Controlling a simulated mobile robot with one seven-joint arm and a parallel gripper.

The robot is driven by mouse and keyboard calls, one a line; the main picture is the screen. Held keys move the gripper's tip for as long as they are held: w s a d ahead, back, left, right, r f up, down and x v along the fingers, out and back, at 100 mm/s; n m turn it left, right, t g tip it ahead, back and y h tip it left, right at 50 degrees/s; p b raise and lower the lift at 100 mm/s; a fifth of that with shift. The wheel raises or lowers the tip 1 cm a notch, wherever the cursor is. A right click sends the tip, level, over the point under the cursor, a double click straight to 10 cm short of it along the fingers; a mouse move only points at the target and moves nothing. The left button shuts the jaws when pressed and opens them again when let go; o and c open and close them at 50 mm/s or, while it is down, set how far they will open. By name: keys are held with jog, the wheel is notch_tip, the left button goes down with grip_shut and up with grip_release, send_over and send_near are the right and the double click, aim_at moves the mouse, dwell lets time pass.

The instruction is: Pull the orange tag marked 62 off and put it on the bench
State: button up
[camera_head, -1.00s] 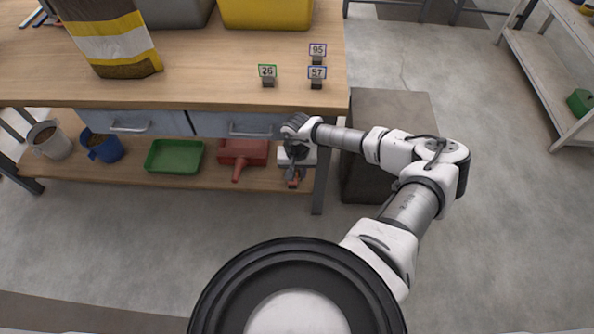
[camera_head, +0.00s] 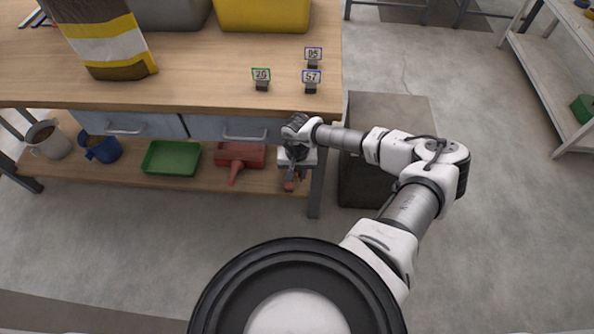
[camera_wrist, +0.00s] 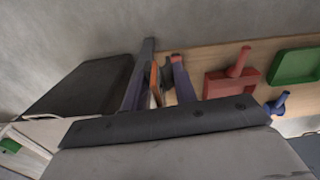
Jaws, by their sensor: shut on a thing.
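My gripper (camera_head: 291,180) hangs low beside the right end of the bench (camera_head: 200,92), below its top and over the lower shelf. In the wrist view its two fingers (camera_wrist: 157,82) are closed around a thin orange piece (camera_wrist: 155,80), seen nearly edge-on. It looks like the orange tag; its number cannot be read. In the head view my wrist hides most of it. On the bench top stand three small tags: a green-edged one (camera_head: 261,76) and two blue-edged ones, the rear marked 95 (camera_head: 313,54) and the front marked 57 (camera_head: 311,77).
Below are a green tray (camera_head: 172,158), a red scoop (camera_head: 240,157) and mugs. A dark block (camera_head: 385,150) stands right. The bench top's front middle is clear.

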notch_tip(320, 180, down, 13)
jog(key=b, duration=1.1)
jog(key=shift+r, duration=0.2)
